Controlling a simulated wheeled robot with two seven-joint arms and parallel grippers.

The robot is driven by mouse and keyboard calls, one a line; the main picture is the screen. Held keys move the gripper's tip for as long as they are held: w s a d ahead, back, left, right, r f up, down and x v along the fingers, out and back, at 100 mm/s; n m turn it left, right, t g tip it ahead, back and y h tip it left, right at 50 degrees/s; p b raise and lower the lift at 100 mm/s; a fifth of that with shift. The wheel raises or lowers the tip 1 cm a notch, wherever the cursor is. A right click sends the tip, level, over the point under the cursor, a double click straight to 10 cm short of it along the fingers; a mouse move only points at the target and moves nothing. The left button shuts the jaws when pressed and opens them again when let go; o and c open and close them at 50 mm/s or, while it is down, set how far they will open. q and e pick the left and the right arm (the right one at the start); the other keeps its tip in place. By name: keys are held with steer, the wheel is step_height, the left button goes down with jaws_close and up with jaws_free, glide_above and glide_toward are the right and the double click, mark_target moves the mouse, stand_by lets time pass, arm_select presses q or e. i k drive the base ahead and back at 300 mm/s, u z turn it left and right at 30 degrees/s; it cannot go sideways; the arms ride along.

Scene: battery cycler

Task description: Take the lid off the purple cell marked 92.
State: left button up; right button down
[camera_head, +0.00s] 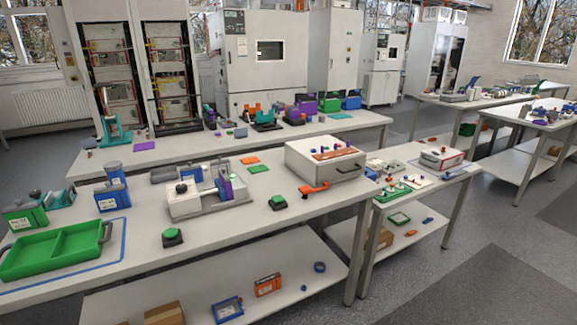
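Purple items show in several places, but no marking 92 is readable. On the near bench (285,240), a slim purple piece (228,191) stands upright at the right end of a grey fixture (205,203). On the back bench, a purple box (306,107) stands beside a green box (329,103) and a blue box (351,101). A flat purple piece (144,146) lies at the left of that bench. Whether any of these is the cell or its lid cannot be told. Neither of my grippers is in view.
A green divided tray (58,252) sits at the near left, with blue and green boxes behind it. The bench's front middle is mostly clear. A lower shelf (250,300) holds small boxes.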

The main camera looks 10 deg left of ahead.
mark_target(225, 176)
steer(key=z, duration=0.8)
steer(key=i, duration=1.5)
steer(key=u, duration=0.8)
steer(key=i, duration=0.55)
steer(key=u, duration=0.65)
